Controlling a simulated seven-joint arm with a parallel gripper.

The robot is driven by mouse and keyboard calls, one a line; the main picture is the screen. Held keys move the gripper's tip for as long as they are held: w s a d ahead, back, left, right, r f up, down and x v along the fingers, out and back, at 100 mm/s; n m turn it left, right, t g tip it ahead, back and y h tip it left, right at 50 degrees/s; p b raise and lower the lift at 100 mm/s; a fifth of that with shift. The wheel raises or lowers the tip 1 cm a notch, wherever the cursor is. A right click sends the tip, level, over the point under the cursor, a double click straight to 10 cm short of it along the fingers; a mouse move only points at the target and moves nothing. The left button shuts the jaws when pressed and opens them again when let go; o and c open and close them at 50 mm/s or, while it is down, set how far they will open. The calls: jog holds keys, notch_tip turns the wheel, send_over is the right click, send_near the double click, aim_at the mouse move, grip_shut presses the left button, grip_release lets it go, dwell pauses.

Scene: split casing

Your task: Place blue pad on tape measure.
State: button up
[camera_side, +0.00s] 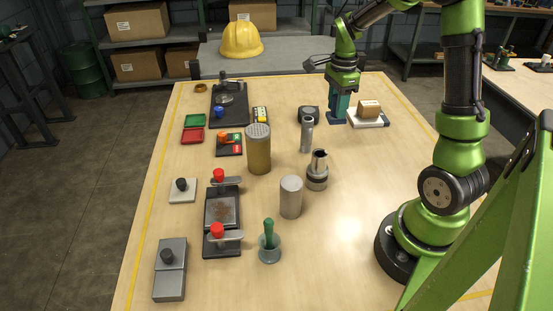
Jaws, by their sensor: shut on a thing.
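My gripper (338,107) points down at the far right of the table. It is shut on a dark blue piece (336,119), which looks like the blue pad, at the lower end of the teal fingers. Whether the pad touches the table or hangs just above it cannot be told from here. A dark, rounded, squat object (308,113), which seems to be the tape measure, stands just left of the gripper, with a small gap. Its top looks bare, and its front is partly covered by a grey upright tool.
The grey tool (306,135), a grey cylinder fitting (317,170) and a tan canister (258,150) stand nearer the camera. The table's right middle is clear.

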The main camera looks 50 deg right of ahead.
jog(key=shift+w+d+f, duration=0.1)
jog(key=shift+w+f, duration=0.1)
jog(key=shift+f, duration=0.15)
jog(key=w+d, duration=0.2)
jog(key=w, duration=0.2)
jog(key=w+d+f, duration=0.1)
jog(key=w+d, duration=0.2)
jog(key=w, duration=0.1)
jog(key=w+d, duration=0.3)
jog(key=w, duration=0.2)
jog(key=shift+f, duration=0.3)
jog(key=shift+w+f, duration=0.15)
jog(key=shift+f, duration=1.6)
jog(key=shift+f, duration=0.2)
jog(key=o, duration=1.1)
jog(key=shift+c, duration=0.2)
